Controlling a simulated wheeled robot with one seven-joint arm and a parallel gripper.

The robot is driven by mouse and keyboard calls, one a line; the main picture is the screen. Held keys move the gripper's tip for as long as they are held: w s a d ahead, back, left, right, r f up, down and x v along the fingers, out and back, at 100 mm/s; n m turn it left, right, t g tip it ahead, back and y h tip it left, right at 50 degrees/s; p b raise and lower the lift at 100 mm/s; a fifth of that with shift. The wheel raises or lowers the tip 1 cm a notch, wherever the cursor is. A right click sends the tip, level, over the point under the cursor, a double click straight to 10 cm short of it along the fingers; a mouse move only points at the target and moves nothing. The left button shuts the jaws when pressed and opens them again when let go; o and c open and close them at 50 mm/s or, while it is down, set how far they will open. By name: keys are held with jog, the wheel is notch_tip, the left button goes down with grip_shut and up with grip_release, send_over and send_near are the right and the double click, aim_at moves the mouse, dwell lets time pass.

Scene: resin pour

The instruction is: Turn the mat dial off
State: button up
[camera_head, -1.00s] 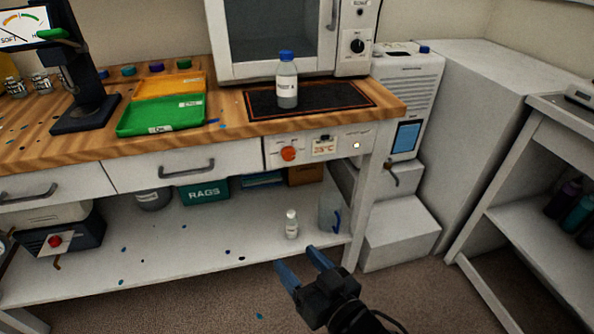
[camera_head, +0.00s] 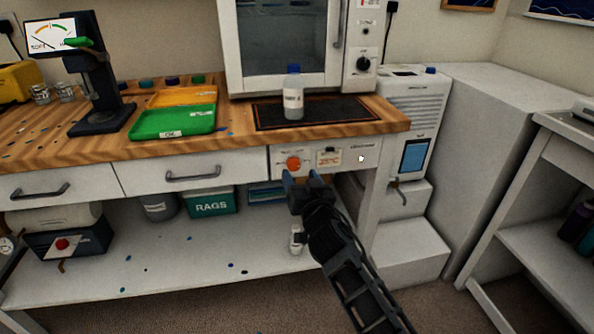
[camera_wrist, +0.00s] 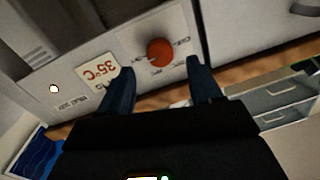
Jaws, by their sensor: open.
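The mat dial (camera_head: 293,163) is an orange-red round knob on the white panel in the bench front, below the dark mat (camera_head: 330,112). Beside it is a small display (camera_head: 328,157), which reads 35°C in the wrist view (camera_wrist: 97,72). A small round light (camera_head: 361,158) on the panel's right looks pale and lit. In the wrist view the dial (camera_wrist: 160,52) is ahead of my gripper (camera_wrist: 162,82), between and beyond the two blue fingertips. My gripper (camera_head: 303,176) is open and empty, just below the dial in the head view, and appears not to touch it.
A blue-capped bottle (camera_head: 293,98) stands on the mat in front of a white oven (camera_head: 285,40). A green tray (camera_head: 172,123) sits left of it. A small white bottle (camera_head: 296,238) stands on the lower shelf, partly hidden by my arm.

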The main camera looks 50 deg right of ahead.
aim_at(295, 166)
jog(key=shift+x, duration=2.05)
jog(key=c, duration=1)
